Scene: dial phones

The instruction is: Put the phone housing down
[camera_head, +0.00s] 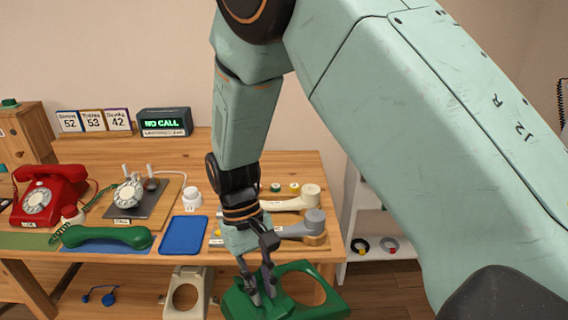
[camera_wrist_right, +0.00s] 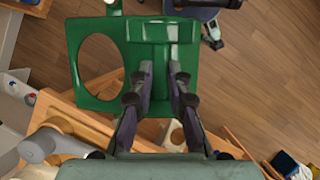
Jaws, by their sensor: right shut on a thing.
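The green phone housing (camera_head: 285,309) has a large round opening and is held in front of the table's front edge, at the bottom of the head view. My right gripper (camera_head: 262,292) is shut on its raised middle part. In the right wrist view the housing (camera_wrist_right: 118,22) lies across the fingertips of the right gripper (camera_wrist_right: 160,72), with wooden floor seen below it. A green handset (camera_head: 107,238) lies on the table at the left. My left gripper is in neither view.
The table holds a red phone (camera_head: 45,195), a dial on a dark plate (camera_head: 140,203), a blue mat (camera_head: 184,235) and pale and grey handsets (camera_head: 300,228). A cream housing (camera_head: 187,298) sits below the tabletop. The blue mat is bare.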

